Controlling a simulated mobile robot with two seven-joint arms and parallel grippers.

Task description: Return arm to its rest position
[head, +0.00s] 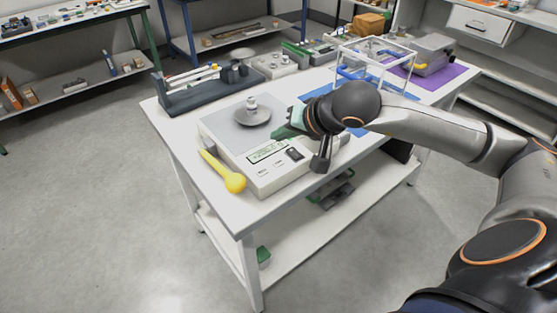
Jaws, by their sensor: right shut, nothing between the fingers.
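My right arm reaches in from the right over the white weighing table (213,203). My right gripper (280,133) is shut and empty, low over the right side of the white scale (270,182), just above its display. I cannot tell whether it touches the scale. A grey dish (240,117) sits on the scale's plate, with a small metallic weight (251,103) on it. The dish and weight are to the left of the gripper and apart from it. My left gripper is not in view.
A dark rack (185,97) stands behind the scale. A clear-framed box (375,53) and a grey device (433,55) on a purple mat (457,77) stand at the back right. Open floor lies to the left.

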